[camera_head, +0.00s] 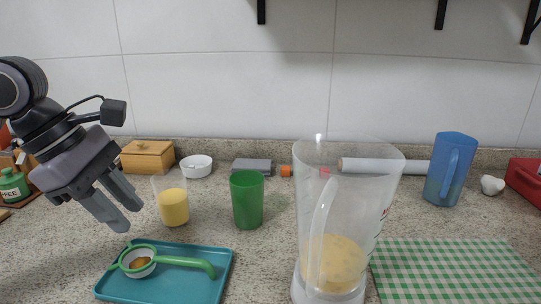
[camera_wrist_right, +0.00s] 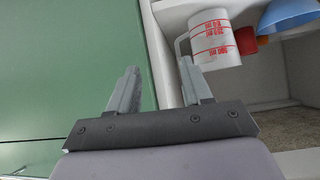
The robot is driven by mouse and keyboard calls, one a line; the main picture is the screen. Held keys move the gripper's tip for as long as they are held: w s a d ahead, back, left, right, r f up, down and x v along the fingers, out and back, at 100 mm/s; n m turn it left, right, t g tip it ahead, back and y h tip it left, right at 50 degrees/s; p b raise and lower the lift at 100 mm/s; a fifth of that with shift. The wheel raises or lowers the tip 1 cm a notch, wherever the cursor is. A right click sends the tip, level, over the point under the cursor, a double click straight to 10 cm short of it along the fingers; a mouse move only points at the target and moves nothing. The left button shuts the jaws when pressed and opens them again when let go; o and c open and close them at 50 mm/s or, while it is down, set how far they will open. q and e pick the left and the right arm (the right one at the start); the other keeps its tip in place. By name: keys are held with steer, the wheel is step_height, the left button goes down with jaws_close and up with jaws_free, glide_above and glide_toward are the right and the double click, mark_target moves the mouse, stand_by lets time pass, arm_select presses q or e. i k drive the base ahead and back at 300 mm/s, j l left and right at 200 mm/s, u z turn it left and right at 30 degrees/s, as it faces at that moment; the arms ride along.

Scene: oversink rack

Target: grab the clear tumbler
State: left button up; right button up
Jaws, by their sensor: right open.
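The clear tumbler (camera_head: 173,203) stands upright on the speckled counter in the head view, with yellow liquid in it. My left gripper (camera_head: 129,217) is to the left of the tumbler, its two fingers apart and pointing down to the right. Nothing is between them, and they appear apart from the tumbler. My right gripper (camera_wrist_right: 158,68) shows only in the right wrist view, open and empty, in front of a green panel and an open white compartment.
A green cup (camera_head: 247,199) stands just right of the tumbler. A teal tray (camera_head: 205,283) with a green-handled strainer (camera_head: 180,262) lies in front. A white bowl (camera_head: 196,166) and wooden box (camera_head: 147,157) stand behind. A large blender jug (camera_head: 335,215) stands right. A measuring cup (camera_wrist_right: 213,40) is in the compartment.

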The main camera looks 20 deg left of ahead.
mark_target(172, 199)
steer(key=k, duration=1)
